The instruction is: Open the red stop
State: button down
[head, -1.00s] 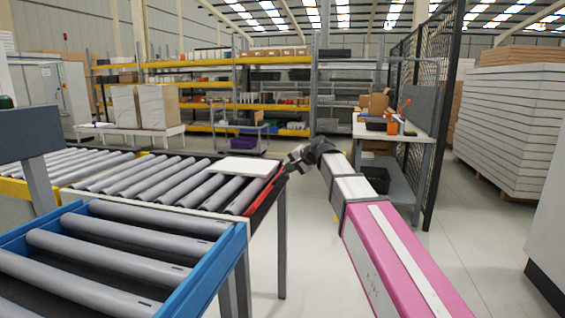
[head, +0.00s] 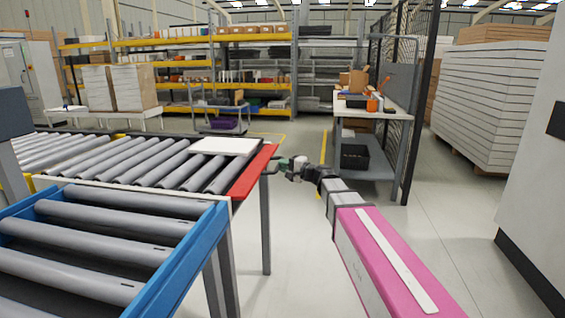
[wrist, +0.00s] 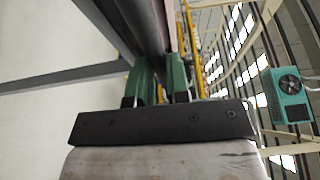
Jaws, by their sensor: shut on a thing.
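The red stop (head: 254,172) is a long red strip along the right end of the roller conveyor (head: 135,165) in the head view. It shows as a broad, sloping face. My gripper (head: 283,165) is at the stop's outer right side, near its middle, where a dark handle-like part sticks out. In the wrist view my gripper's green fingers (wrist: 158,82) are close together around a dark part of the stop. The exact contact is partly hidden. A white panel (head: 226,146) lies flat on the rollers just left of the stop.
A blue-framed roller section (head: 178,268) stands in front. A conveyor leg (head: 266,225) is below the stop. A workbench (head: 375,112) and mesh fence (head: 418,75) stand behind my arm to the right. The floor right of the conveyor is clear.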

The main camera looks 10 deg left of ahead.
jog(key=shift+f, duration=1.6)
jog(key=c, duration=1.1)
grip_release()
jog(key=v, duration=1.1)
